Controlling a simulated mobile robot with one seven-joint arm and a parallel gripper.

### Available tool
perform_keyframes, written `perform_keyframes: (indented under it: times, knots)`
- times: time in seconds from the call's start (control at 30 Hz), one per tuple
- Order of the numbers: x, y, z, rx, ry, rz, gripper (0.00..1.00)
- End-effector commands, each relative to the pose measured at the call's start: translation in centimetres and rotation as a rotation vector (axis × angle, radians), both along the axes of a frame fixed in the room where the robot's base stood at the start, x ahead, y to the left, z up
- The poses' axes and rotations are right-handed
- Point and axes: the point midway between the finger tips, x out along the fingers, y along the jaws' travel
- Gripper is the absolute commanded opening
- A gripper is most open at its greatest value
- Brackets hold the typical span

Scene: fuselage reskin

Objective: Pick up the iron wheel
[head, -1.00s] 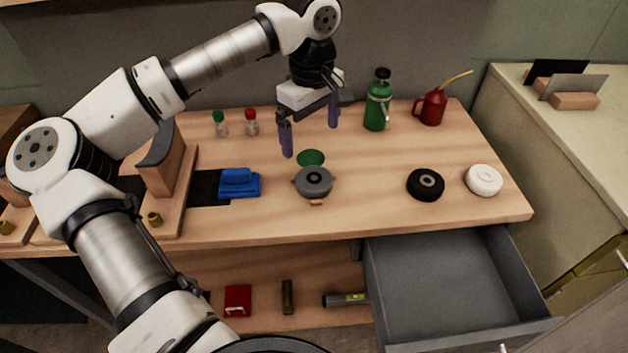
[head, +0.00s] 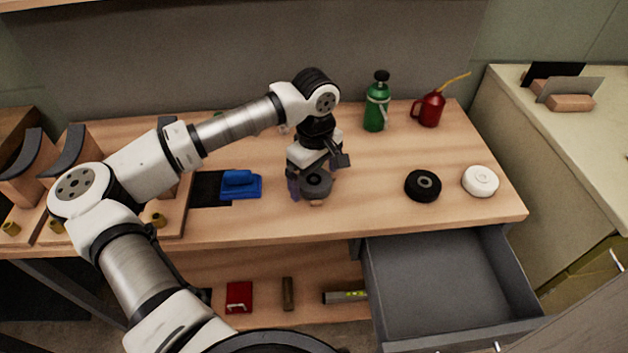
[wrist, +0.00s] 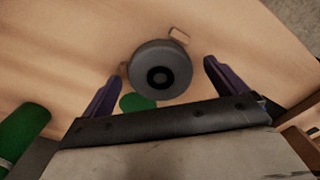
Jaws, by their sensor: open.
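The iron wheel, a dark grey disc with a round hub (head: 317,185), rests on the workbench in the head view, partly hidden by my gripper. It also shows in the wrist view (wrist: 148,82). Small pinkish-brown tabs (wrist: 180,36) show at its edge. My gripper (wrist: 162,72) is open and points down, with one purple finger on each side of the wheel. In the head view my gripper (head: 313,177) is right at the wheel. Whether the fingers touch it I cannot tell. A green disc (wrist: 138,103) lies beside the wheel in the wrist view.
A black wheel (head: 423,186) and a white wheel (head: 480,181) lie to the right. A blue object (head: 240,185) sits to the left. A green sprayer (head: 376,106) and a red oil can (head: 430,108) stand behind. An open grey drawer (head: 450,290) juts out below the bench.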

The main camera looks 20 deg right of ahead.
Motion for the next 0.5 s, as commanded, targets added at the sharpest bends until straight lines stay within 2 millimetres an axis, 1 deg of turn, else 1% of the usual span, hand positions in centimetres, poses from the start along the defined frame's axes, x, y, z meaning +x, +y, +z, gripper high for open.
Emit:
perform_keyframes:
  times: [0.1,0.13,0.5]
  knots:
    - [0.01,0.0,0.0,0.0,0.0,0.0,0.97]
    - [0.01,0.0,0.01,0.0,0.0,0.0,0.94]
    - [0.01,0.0,0.04,0.0,0.0,0.0,0.46]
